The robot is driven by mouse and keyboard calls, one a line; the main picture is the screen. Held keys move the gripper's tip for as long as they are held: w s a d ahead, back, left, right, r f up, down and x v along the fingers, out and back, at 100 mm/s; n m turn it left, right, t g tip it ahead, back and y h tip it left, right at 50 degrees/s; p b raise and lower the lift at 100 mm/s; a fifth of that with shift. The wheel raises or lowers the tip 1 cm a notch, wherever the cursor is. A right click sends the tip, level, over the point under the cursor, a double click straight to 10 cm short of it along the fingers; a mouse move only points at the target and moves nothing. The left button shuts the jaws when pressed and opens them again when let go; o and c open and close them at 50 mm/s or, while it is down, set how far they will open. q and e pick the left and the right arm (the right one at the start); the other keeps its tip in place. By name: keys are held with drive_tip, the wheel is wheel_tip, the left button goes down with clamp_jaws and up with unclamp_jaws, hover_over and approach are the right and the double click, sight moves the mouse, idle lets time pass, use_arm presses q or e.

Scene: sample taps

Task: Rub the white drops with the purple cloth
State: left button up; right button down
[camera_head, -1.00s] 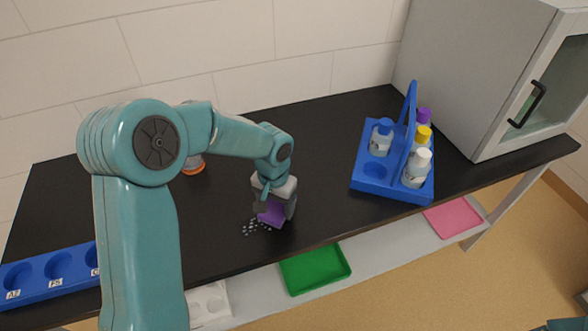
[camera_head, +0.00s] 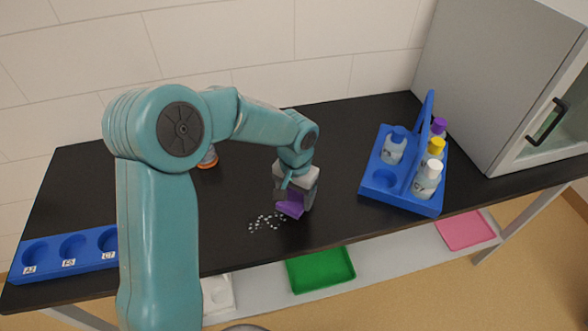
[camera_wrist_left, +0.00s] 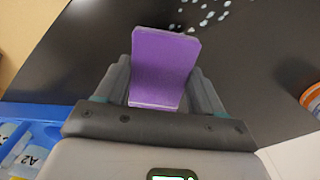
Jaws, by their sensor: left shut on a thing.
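The purple cloth (camera_head: 291,207) is a folded block in my left gripper (camera_head: 295,196), low over the black counter. It also shows between the fingers in the left wrist view (camera_wrist_left: 164,65). The left gripper is shut on it. The white drops (camera_head: 266,222) lie in a small cluster on the counter, just left of the cloth in the head view. Several drops (camera_wrist_left: 208,14) also show beyond the cloth's tip in the wrist view. I cannot tell whether the cloth touches the counter. My right gripper is out of view.
A blue carrier (camera_head: 424,206) with several bottles stands to the right, near a grey cabinet (camera_head: 490,70). A blue rack (camera_head: 62,268) with labelled holes is at the front left. An orange-banded container (camera_head: 208,158) stands behind my arm. Green (camera_head: 320,269) and pink (camera_head: 466,230) trays lie below.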

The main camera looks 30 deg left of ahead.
use_arm(q)
drive_tip(key=shift+w+r+p, duration=0.2)
drive_tip(key=shift+r+p, duration=0.3)
drive_tip(key=shift+r, duration=0.45)
wheel_tip(320, 180, up, 2)
drive_tip(key=shift+s+r+p, duration=0.15)
drive_tip(key=shift+p, duration=0.65)
drive_tip(key=shift+d+r, duration=0.1)
drive_tip(key=shift+r, duration=0.15)
drive_tip(key=shift+f, duration=0.1)
